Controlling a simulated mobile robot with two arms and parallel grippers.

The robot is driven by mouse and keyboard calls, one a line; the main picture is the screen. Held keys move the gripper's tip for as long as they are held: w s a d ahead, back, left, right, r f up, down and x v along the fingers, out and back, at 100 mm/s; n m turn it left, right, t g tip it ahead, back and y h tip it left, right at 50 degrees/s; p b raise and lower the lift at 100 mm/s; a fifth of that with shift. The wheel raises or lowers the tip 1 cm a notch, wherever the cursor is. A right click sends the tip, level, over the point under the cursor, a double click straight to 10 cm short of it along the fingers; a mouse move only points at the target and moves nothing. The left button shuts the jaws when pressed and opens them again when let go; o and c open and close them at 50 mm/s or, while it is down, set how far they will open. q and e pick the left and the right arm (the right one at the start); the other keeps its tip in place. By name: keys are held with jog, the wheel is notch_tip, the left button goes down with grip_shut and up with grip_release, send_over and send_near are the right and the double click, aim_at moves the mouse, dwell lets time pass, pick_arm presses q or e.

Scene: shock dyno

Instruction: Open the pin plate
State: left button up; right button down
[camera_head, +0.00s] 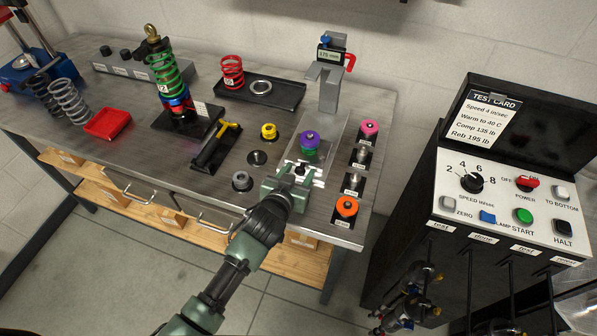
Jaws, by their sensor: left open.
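A pale, see-through plate (331,128) lies on the bench below the grey post with the digital readout; I take it for the pin plate, but cannot be sure. A purple and green round piece (309,141) stands on it or shows through it. My left gripper (297,170) is open at the near end of this plate, just in front of the purple piece. The gripper hides the plate's near edge, and I cannot tell whether they touch. My right gripper is not in view.
Pink (369,129) and orange (346,206) knobs stand in a row right of the plate. A yellow-handled tool (219,143), a dark round piece (257,158) and a grey ring (242,181) lie left. A green-spring shock (164,72) stands further left. The control box (503,190) stands right.

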pick_arm(q)
jog(key=b+v, duration=0.1)
jog(key=v, duration=0.6)
jog(key=shift+f, duration=0.1)
jog(key=shift+s+a+r, duration=0.1)
jog(key=shift+s+r, duration=0.1)
jog(key=shift+s, duration=0.15)
jog(key=s+a+f+n+g+y, duration=0.15)
jog(key=s+a+g, duration=0.35)
jog(key=s+a, duration=0.55)
jog(key=s+a+f+g+y, duration=0.35)
jog(key=s+a, duration=0.35)
jog(key=s, duration=0.7)
notch_tip(320, 180, down, 25)
jog(key=g+h+b, duration=0.1)
jog(key=g+b, duration=0.1)
jog(key=s+a+f+g+b, duration=0.1)
jog(key=s+a+f, duration=0.1)
jog(key=s+f, duration=1.6)
jog(key=shift+a+f, duration=0.25)
jog(key=shift+f, duration=0.75)
